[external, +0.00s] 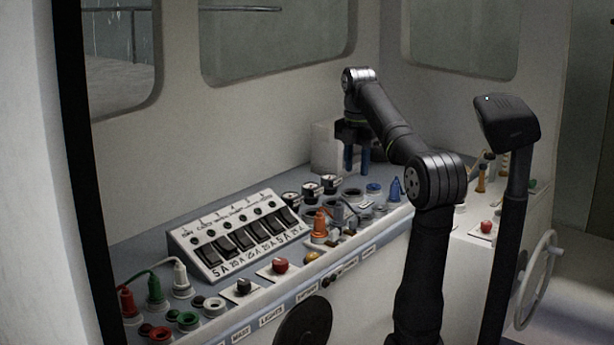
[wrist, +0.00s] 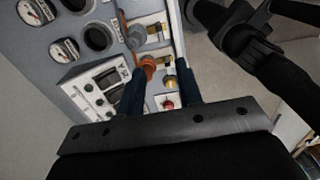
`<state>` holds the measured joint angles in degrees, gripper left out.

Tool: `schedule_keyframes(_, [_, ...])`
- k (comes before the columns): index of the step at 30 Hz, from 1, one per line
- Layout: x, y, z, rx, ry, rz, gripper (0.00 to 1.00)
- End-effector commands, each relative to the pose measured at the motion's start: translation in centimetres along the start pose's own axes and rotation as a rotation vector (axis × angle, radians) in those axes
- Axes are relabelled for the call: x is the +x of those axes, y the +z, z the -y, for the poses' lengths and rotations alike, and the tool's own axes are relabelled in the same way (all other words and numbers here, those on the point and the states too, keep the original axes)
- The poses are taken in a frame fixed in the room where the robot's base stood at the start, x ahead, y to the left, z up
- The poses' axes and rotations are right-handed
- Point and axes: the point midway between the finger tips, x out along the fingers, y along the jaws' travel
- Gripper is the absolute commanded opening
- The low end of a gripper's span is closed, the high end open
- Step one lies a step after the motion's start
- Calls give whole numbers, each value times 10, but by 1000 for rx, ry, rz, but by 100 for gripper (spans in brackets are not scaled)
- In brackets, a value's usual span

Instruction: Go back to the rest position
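My gripper (external: 357,158) hangs above the back of the console (external: 148,258), with its two blue fingers pointing down. In the wrist view the fingers (wrist: 166,92) stand apart with a gap between them and nothing held. Through that gap, an orange connector (wrist: 147,65) and a red button (wrist: 168,103) show on the console below. The fingertips look clear of the console parts, though the exact height is hard to tell.
A breaker panel (external: 238,235) with black switches stands on the console. Gauges (external: 311,189), an orange connector (external: 320,222) and a blue connector (external: 395,189) are near my arm. A black post-mounted device (external: 507,122) stands at right, beside a wheel (external: 537,279).

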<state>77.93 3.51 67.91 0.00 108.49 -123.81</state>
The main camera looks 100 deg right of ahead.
Motion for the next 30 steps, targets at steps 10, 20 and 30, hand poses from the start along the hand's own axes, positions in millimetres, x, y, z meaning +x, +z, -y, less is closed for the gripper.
schedule_keyframes(10, [-13, 0, 1, 0, -2, -1, 33])
schedule_keyframes(20, [43, -1, 1, 0, -3, -2, 33])
schedule_keyframes(30, [112, 0, 1, 0, -4, -2, 33])
